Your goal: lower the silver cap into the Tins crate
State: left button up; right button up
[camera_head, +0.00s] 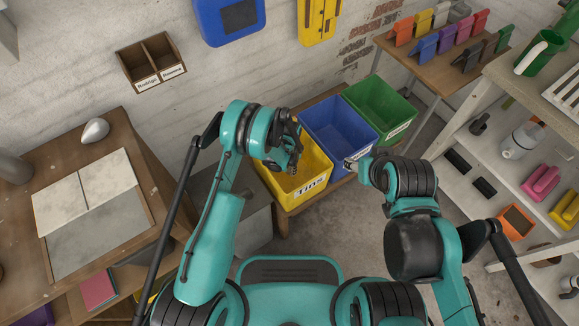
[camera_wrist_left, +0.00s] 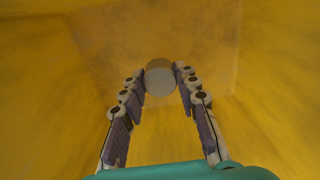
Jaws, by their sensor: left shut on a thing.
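The silver cap (camera_wrist_left: 160,78) is a round grey-white disc between the fingertips of my left gripper (camera_wrist_left: 159,82) in the left wrist view. The gripper is shut on it. Yellow walls of the Tins crate (camera_wrist_left: 50,80) surround the fingers and cap there. In the head view the yellow Tins crate (camera_head: 308,189) stands below my left gripper (camera_head: 293,165), which reaches down over it. The cap is hidden in that view. My right gripper (camera_head: 352,164) is near the blue crate's front right edge; its fingers are too small to read.
A blue crate (camera_head: 340,128) and a green crate (camera_head: 378,105) stand in a row beside the Tins crate. A wooden table (camera_head: 140,215) is at left. Shelves with a white bottle (camera_head: 521,140) are at right. Grey floor lies in front of the crates.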

aim_at(289, 176)
pick_arm(q)
jog(key=shift+f, duration=2.5)
dwell(1.1)
jog(key=o, duration=0.8)
jog(key=shift+o, duration=0.2)
jog(key=shift+r, duration=0.1)
notch_tip(289, 176, up, 12)
jog(key=shift+f, duration=0.1)
